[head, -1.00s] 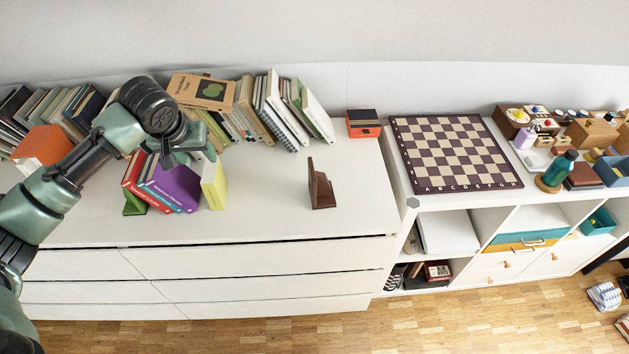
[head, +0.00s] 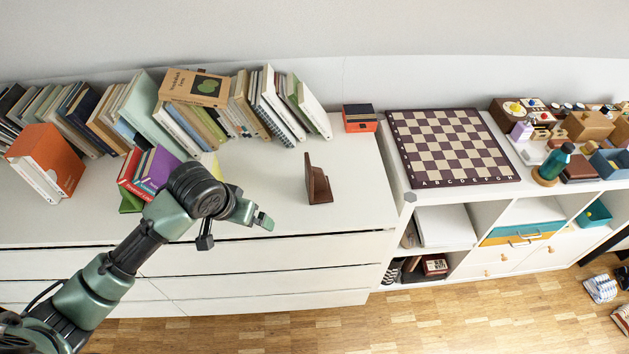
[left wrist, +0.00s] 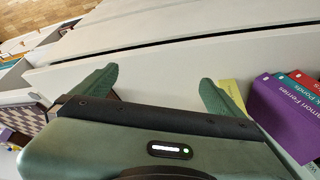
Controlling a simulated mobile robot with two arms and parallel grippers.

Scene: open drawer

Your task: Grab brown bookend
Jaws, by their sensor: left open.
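The brown bookend (head: 318,184) stands upright on the white dresser top in the head view, apart from the books. My left gripper (head: 236,228) is to its left and nearer the dresser's front edge, not touching it. In the left wrist view my left gripper (left wrist: 160,82) has its two green fingers wide apart with nothing between them. My right gripper is in neither view.
Several colored books (head: 157,168) stand left of the bookend, partly behind my left arm; a purple book (left wrist: 284,108) shows in the wrist view. A row of books (head: 262,105) lines the back. A chessboard (head: 450,147) lies right. The dresser around the bookend is clear.

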